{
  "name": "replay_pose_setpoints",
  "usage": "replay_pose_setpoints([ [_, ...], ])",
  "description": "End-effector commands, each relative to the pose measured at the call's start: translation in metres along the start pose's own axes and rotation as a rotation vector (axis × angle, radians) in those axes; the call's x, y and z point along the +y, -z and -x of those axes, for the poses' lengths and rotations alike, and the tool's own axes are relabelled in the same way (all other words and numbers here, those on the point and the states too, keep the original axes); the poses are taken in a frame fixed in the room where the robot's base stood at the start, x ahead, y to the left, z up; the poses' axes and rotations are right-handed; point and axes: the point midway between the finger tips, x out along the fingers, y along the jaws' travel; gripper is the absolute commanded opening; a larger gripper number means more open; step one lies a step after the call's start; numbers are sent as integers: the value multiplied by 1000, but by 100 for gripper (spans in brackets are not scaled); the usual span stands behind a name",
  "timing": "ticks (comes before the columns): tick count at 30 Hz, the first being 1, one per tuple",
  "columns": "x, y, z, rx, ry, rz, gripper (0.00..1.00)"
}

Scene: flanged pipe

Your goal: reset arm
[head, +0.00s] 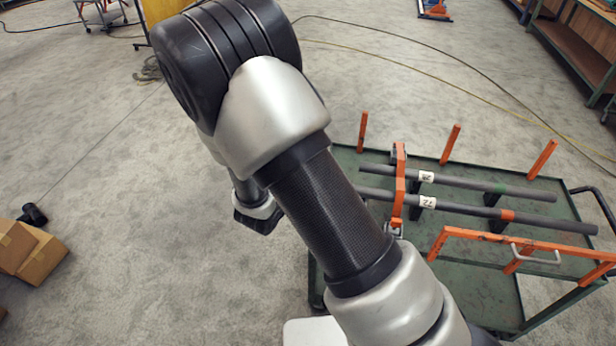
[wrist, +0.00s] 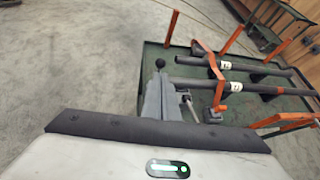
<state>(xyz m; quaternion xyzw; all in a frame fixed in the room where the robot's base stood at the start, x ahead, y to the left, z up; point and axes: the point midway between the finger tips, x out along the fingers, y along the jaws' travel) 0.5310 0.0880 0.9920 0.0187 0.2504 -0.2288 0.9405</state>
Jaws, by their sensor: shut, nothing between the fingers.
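My arm runs up through the middle of the head view and bends at a large dark joint at the top. My gripper (head: 257,218) hangs partly hidden behind the forearm, dark and small, above the bare floor left of the green cart (head: 345,158). It is shut and empty, touching nothing that I can see.
Two dark pipes (head: 470,182) (head: 480,208) lie on the cart by an orange bracket (head: 399,185). Orange posts and a rail (head: 520,240) rise from it. Cardboard boxes (head: 38,258) stand left; floor between is clear.

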Motion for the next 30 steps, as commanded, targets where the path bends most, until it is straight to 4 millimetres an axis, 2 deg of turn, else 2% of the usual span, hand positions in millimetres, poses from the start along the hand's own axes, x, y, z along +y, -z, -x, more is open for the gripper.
replay_pose_setpoints([
  [8,-2,-3,0,0,7,-15,0],
  [11,-18,-23,4,-1,55,-113,0],
  [14,-57,-57,15,3,160,-330,0],
  [18,-130,-99,48,27,354,-758,0],
  [22,-188,-114,90,67,518,-1165,0],
  [24,-210,-116,116,97,592,-1381,0],
  [27,-231,-114,155,151,683,-1689,0],
  [30,-240,-113,193,223,746,-1988,0],
])
